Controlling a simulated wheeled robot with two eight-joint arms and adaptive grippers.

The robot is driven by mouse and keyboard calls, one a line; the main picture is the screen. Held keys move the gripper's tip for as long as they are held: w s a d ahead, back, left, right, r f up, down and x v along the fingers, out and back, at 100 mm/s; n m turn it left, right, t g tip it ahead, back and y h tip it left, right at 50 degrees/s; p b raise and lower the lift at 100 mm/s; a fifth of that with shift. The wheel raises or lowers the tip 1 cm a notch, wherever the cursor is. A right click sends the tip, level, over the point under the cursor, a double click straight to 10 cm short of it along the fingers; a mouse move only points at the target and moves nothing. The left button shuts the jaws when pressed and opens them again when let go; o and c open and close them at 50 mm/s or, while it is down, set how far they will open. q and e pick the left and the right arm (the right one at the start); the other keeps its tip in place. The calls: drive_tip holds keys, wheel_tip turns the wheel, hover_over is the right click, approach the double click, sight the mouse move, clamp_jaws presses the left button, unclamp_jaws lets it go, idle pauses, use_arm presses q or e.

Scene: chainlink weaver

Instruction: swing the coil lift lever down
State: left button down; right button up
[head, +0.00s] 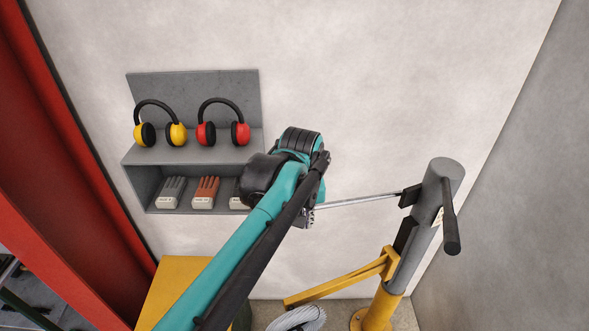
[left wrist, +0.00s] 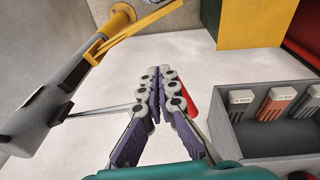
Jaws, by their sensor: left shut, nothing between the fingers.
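The coil lift lever looks like the thin metal rod (head: 360,200) that runs from a dark bracket on the grey post head (head: 436,195), roughly level, toward the left. Its far end is hidden behind my left arm in the head view. In the left wrist view the rod (left wrist: 100,109) passes behind my fingers, and a red grip (left wrist: 190,104) shows just beyond them. My left gripper (head: 307,217) is shut and empty beside the lever; its fingers (left wrist: 160,76) overlap rod and grip in the picture. I cannot tell whether they touch. My right gripper is out of view.
A grey wall shelf (head: 135,158) with ear defenders and gloves is behind my left arm. A yellow arm (head: 335,284) sticks out from the post, above a grey coil (head: 297,319). A black handle (head: 450,218) is on the post's right. A yellow cabinet (head: 180,280) stands below the shelf.

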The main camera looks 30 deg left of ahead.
use_arm(q)
drive_tip(key=w+a+r+n+g+p, duration=0.1)
drive_tip(key=w+a+r+n+p, duration=0.1)
drive_tip(key=r+p, duration=0.4)
drive_tip(key=w+a+r+n+g+p, duration=0.1)
drive_tip(key=a+r+p, duration=0.25)
drive_tip(key=r, duration=0.45)
drive_tip(key=f, duration=0.9)
drive_tip(key=f+p, duration=0.1)
drive_tip(key=f, duration=0.3)
drive_tip(key=shift+d+f, duration=0.4)
drive_tip(key=shift+f, duration=0.15)
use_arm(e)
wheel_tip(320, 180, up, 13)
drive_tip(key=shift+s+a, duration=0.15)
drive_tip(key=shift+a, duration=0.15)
use_arm(q)
drive_tip(key=shift+f, duration=0.15)
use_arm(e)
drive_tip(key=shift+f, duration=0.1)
